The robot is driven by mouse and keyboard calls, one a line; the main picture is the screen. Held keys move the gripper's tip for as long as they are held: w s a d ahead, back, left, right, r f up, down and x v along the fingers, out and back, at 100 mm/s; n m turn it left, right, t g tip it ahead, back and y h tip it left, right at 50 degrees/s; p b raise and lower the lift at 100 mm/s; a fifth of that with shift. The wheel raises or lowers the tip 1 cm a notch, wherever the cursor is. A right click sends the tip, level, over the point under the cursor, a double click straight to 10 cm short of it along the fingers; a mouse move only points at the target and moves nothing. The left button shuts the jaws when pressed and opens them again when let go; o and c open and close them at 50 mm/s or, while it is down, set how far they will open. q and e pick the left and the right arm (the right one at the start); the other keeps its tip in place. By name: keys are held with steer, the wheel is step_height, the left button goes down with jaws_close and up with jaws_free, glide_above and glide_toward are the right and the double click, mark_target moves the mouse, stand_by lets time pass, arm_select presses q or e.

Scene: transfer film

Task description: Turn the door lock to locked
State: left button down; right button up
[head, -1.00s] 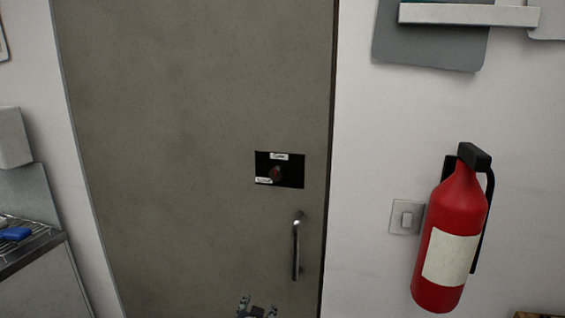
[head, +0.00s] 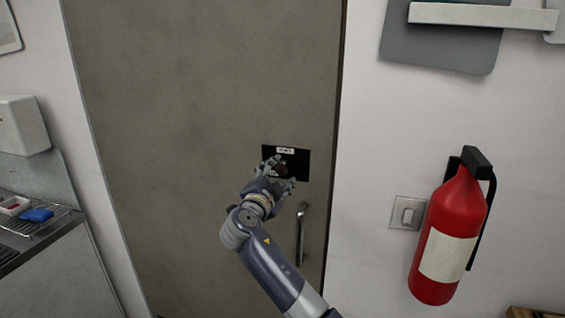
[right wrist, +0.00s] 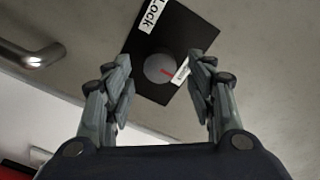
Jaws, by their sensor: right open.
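The door lock is a black plate (head: 298,163) on the grey door, with a white label at its top edge. In the right wrist view the plate (right wrist: 180,30) carries a round grey knob (right wrist: 157,70) with a red mark pointing toward a small white label (right wrist: 181,71). A larger label reading "Lock" (right wrist: 152,15) is near the plate's edge. My right gripper (head: 280,171) is open in front of the plate, its fingers to either side of the knob in the right wrist view. I cannot tell whether they touch it. My left gripper is not in view.
A metal door handle (head: 301,235) is just below the lock, close to my right arm. A light switch (head: 407,213) and red fire extinguisher (head: 448,235) are on the wall to the right. A metal counter with a rack (head: 40,230) stands at the left.

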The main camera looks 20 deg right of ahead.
mark_target(281, 170)
steer(key=shift+p+x, duration=0.7)
steer(key=shift+x, duration=1.35)
steer(key=shift+c, duration=0.2)
steer(key=shift+f, duration=0.1)
steer(key=c, duration=1)
